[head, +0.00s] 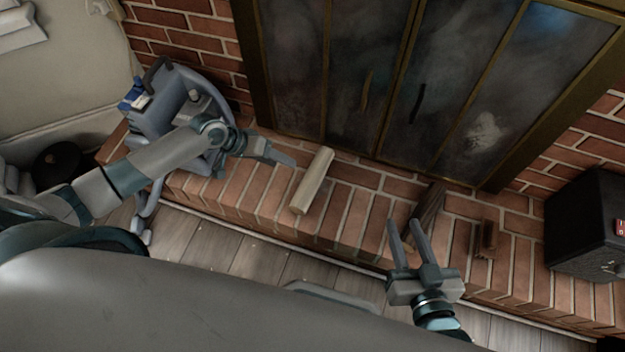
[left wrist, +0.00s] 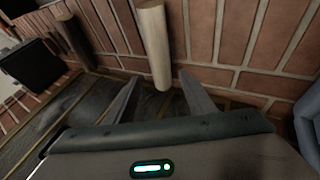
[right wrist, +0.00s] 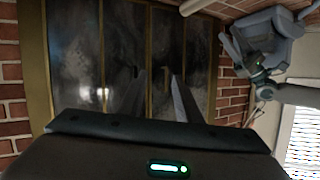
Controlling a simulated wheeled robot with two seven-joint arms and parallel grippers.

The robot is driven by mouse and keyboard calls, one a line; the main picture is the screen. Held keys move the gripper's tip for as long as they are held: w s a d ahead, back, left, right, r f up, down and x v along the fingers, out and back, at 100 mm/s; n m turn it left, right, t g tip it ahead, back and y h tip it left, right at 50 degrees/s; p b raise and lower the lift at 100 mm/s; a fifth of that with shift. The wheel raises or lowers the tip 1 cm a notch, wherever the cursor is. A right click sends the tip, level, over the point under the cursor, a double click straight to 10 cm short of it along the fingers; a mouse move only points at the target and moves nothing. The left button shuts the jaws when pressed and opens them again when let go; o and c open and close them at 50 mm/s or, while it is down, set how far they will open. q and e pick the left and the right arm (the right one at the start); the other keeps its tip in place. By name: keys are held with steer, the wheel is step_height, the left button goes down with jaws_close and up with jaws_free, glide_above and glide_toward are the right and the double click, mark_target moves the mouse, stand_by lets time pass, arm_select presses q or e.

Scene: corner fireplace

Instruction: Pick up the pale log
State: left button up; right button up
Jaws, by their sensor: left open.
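The pale log (head: 313,181) lies on the brick hearth in front of the fireplace doors. My left gripper (head: 282,160) is open and empty, just left of the log in the head view. In the left wrist view, the near end of the pale log (left wrist: 154,42) shows between the two fingertips (left wrist: 159,77); I cannot tell whether it is between them or just beyond. My right gripper (head: 407,224) is open and empty over the hearth's front part, near a dark log (head: 428,205). In the right wrist view its fingers (right wrist: 157,76) stand apart, with glass doors behind.
The brick hearth (head: 350,215) runs along the fireplace doors (head: 365,90). A small brown wood piece (head: 487,238) and a black box (head: 588,225) stand to the right. A grey-blue appliance with a handle (head: 180,105) stands at the left, close behind my left arm.

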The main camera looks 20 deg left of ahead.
arm_select(q)
steer(key=b, duration=0.2)
glide_toward(306, 176)
steer(key=w+x, duration=0.1)
steer(key=x, duration=0.3)
steer(key=shift+w+d+f, duration=0.1)
steer(key=shift+d+f, duration=0.15)
steer(key=shift+d, duration=0.05)
arm_select(e)
step_height(306, 176, up, 8)
steer(key=a+t+y, duration=0.1)
steer(key=a+t, duration=0.1)
steer(key=t, duration=0.3)
steer(key=shift+w+r+y, duration=0.15)
steer(key=shift+r+y, duration=0.05)
steer(key=shift+y, duration=0.1)
arm_select(q)
steer(key=shift+d+f+b, duration=0.3)
steer(key=shift+f, duration=0.2)
steer(key=x, duration=0.1)
steer(key=b+x, duration=0.1)
steer(key=x, duration=0.1)
steer(key=shift+d+f, duration=0.3)
steer(key=shift+f, duration=0.2)
arm_select(e)
step_height(306, 176, up, 6)
steer(key=s+t+y, duration=0.1)
steer(key=s+t, duration=0.2)
steer(key=shift+t, duration=0.4)
steer(key=shift+f, duration=0.1)
